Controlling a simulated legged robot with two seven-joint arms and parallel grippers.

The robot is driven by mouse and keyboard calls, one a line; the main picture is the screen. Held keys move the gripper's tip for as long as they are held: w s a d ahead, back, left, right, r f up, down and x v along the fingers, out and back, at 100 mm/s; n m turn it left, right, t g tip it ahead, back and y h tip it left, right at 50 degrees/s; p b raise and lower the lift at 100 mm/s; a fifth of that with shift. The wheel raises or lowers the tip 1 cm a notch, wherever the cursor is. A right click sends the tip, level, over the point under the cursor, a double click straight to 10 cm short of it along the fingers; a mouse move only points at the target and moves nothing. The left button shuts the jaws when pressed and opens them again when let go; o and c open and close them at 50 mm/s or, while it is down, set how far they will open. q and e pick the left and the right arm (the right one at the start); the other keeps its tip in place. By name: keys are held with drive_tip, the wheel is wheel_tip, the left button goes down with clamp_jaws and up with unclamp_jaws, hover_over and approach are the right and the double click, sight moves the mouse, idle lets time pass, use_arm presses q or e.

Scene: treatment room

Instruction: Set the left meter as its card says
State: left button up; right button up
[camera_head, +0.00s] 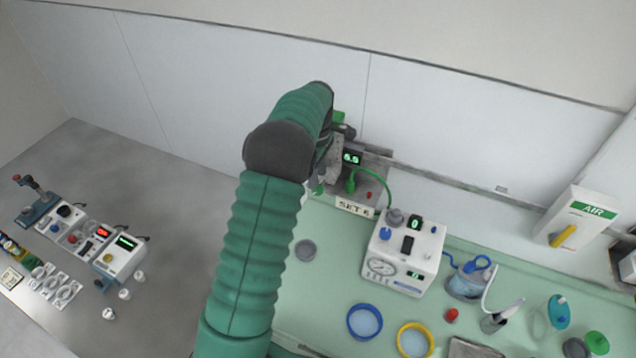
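The meter (373,186) is a grey box against the back wall, with a small green-lit display (351,157) that seems to read 6.5, though the first digit is not sharp. A green cable loops over its front, and a small red part sits on it. A card (354,207) in front of it reads "SET 6". My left arm reaches up from below, and my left gripper (335,150) is at the meter's left side. The arm hides most of the gripper and the meter's left part, so finger opening and contact are unclear. My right gripper is out of view.
A white device (405,252) with a gauge, knobs and displays showing 0 stands right of the card. Blue (365,321) and yellow (414,340) rings, a jar (468,279) and cups lie nearer. A separate table (60,325) with instruments is at left.

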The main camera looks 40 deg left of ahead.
sight(318, 189)
use_arm(q)
wheel_tip(318, 189, down, 5)
drive_tip(key=shift+a+r+p, duration=0.1)
drive_tip(key=shift+a+p, duration=0.05)
drive_tip(key=shift+p, duration=0.4)
drive_tip(key=shift+f, duration=0.35)
drive_tip(key=shift+d, duration=0.2)
drive_tip(key=shift+r, duration=0.1)
drive_tip(key=shift+c, duration=1.1)
clamp_jaws()
